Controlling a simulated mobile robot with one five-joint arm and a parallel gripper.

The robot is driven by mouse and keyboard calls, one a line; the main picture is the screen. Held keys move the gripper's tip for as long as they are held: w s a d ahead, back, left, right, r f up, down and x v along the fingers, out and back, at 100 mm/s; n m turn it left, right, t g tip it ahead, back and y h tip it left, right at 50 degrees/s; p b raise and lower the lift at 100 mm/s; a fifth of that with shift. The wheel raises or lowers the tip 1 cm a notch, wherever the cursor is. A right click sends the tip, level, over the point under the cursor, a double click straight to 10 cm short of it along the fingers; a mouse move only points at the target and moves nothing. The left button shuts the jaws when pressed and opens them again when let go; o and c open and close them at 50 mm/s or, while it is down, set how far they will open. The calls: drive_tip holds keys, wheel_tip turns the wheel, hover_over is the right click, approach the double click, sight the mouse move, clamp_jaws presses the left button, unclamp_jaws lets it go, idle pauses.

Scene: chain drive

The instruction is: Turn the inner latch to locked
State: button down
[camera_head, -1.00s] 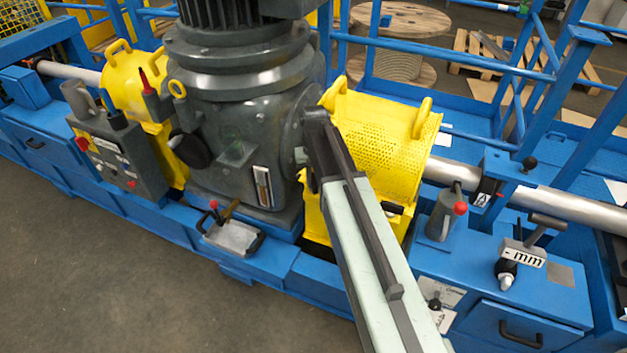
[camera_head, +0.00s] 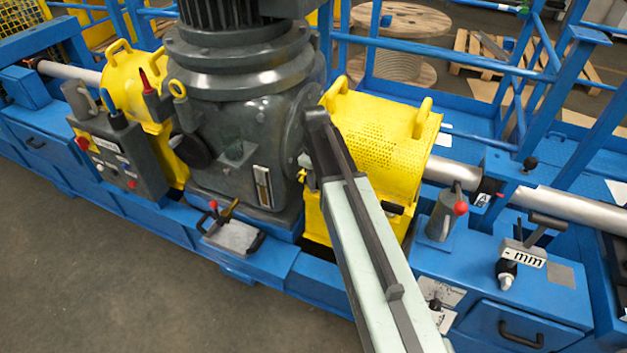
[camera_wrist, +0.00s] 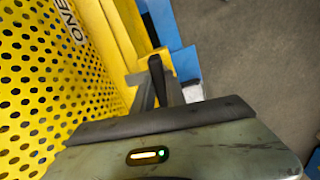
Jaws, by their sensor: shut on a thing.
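The inner latch (camera_wrist: 157,76) shows in the wrist view as a black handle beside the yellow perforated guard (camera_wrist: 45,85). My gripper (camera_wrist: 158,92) has its grey fingers on either side of this handle and is shut on it. In the head view my gripper (camera_head: 304,164) is at the guard's left side, close to the dark gearbox, and my arm hides much of the guard's front (camera_head: 380,140). The latch is hard to make out there, and its exact angle cannot be told. A second black handle (camera_head: 392,208) sits on the guard's front, right of my arm.
The dark gearbox and motor (camera_head: 245,140) stand close left of my gripper. A grey cylinder with a red-knobbed lever (camera_head: 441,216) stands right of my arm. A small grey plate with handles (camera_head: 234,236) lies on the blue frame. The floor in front is clear.

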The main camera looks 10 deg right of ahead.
drive_tip(key=shift+n, duration=0.6)
drive_tip(key=c, duration=1.4)
unclamp_jaws()
drive_tip(key=shift+w, duration=0.1)
drive_tip(key=shift+o, duration=0.2)
wheel_tip(320, 180, up, 8)
drive_tip(key=p, duration=0.8)
drive_tip(key=shift+f, duration=0.1)
